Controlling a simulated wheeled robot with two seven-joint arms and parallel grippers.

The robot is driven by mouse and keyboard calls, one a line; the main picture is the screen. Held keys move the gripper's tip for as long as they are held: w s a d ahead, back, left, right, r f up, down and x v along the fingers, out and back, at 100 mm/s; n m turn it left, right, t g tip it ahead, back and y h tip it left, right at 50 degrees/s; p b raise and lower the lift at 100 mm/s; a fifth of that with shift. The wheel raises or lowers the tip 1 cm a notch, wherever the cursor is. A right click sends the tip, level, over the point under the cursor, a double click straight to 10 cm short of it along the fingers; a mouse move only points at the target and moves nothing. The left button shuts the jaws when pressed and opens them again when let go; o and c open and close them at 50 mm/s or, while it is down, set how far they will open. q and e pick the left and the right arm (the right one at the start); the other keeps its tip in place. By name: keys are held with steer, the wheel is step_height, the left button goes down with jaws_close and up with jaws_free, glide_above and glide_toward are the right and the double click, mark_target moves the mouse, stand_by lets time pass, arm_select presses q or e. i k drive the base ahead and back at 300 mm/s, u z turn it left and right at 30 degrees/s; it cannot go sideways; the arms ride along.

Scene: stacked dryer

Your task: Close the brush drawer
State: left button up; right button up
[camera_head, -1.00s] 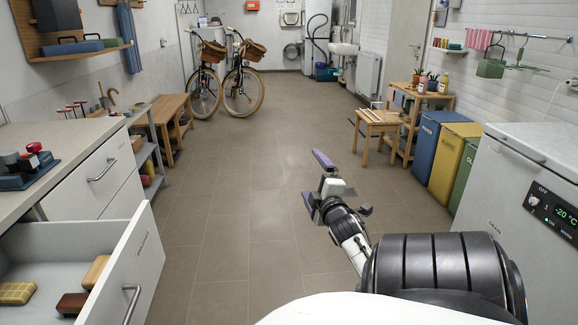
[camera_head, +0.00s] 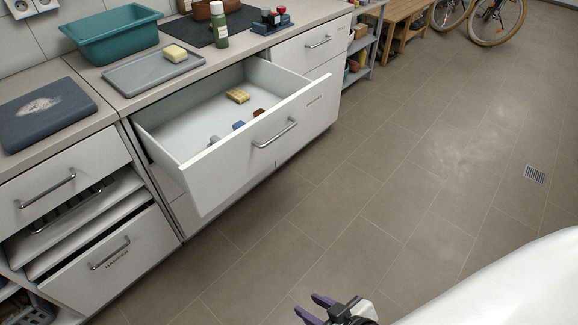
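The open drawer (camera_head: 218,173) is pulled well out of the white counter at the left, with a metal bar handle (camera_head: 275,133) on its front. Inside it lie a yellow brush or sponge (camera_head: 238,96) and several smaller blue, grey and brown pieces (camera_head: 239,126). A label on the drawer front is too small to read. My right gripper (camera_head: 318,308) is at the bottom edge, over the floor, apart from the drawer. Its two purple-tipped fingers are spread and empty. My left gripper is not in view.
A teal basin (camera_head: 112,38), a grey tray (camera_head: 150,70) with a yellow sponge, and a green bottle (camera_head: 219,28) stand on the counter. Another drawer (camera_head: 85,255) at lower left also looks partly out. The tiled floor (camera_head: 400,170) is clear.

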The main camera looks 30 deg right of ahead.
mark_target(175, 131)
steer(key=u, duration=0.2)
steer(key=k, duration=0.4)
steer(key=z, duration=1.05)
steer(key=i, duration=1.5)
steer(key=u, duration=0.6)
